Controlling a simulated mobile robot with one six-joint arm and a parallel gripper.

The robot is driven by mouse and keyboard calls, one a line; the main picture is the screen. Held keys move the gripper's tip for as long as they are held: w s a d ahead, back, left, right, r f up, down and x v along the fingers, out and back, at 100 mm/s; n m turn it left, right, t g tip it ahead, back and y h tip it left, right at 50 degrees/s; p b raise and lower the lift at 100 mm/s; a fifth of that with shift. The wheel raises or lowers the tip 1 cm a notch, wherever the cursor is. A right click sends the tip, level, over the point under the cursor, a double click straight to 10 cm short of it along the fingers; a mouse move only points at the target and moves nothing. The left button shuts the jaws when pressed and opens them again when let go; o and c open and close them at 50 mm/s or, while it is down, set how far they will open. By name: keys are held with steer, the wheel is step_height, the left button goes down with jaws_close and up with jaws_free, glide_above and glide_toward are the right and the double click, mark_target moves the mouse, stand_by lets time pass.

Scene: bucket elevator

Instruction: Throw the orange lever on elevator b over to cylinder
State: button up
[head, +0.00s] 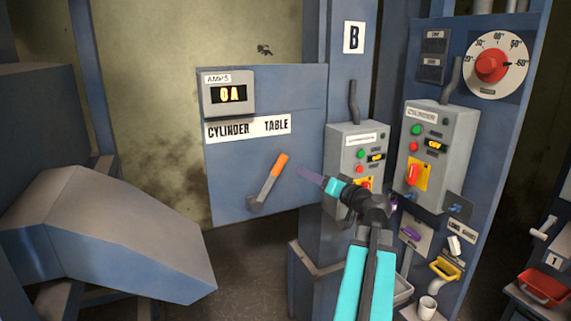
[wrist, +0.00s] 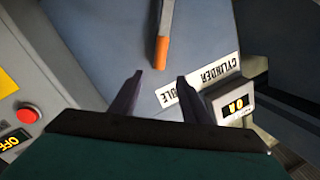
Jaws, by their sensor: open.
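The lever has an orange grip (head: 273,176) and a grey shaft, on a blue panel (head: 235,165) beside the column marked B. In the head view it leans up to the right, its tip on the TABLE side under the CYLINDER TABLE label (head: 248,127). My gripper (head: 301,172) is just right of the orange grip, its purple fingers pointing at the panel. In the wrist view the fingers (wrist: 158,78) are apart and empty. The orange tip (wrist: 162,50) lies just beyond the gap between them, with no contact visible.
An amps display (head: 229,94) reading 0A is above the label. A grey control box (head: 347,150) is close to my gripper on the right, and the CYLINDER box (head: 424,150) is farther right. A blue chute (head: 115,225) stands at left. The panel left of the lever is clear.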

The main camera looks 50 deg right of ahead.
mark_target(284, 162)
steer(key=shift+w, duration=0.15)
steer(key=w+p, duration=0.1)
steer(key=w, duration=0.3)
steer(key=w+d+p, duration=0.1)
steer(key=w+p, duration=0.1)
steer(key=w, duration=0.2)
steer(key=w+d+p, duration=0.1)
steer(key=w, duration=0.3)
steer(key=shift+r, duration=0.1)
steer(key=shift+w+p, duration=0.4)
steer(key=shift+w, duration=0.25)
steer(key=shift+c, duration=0.2)
jaws_close()
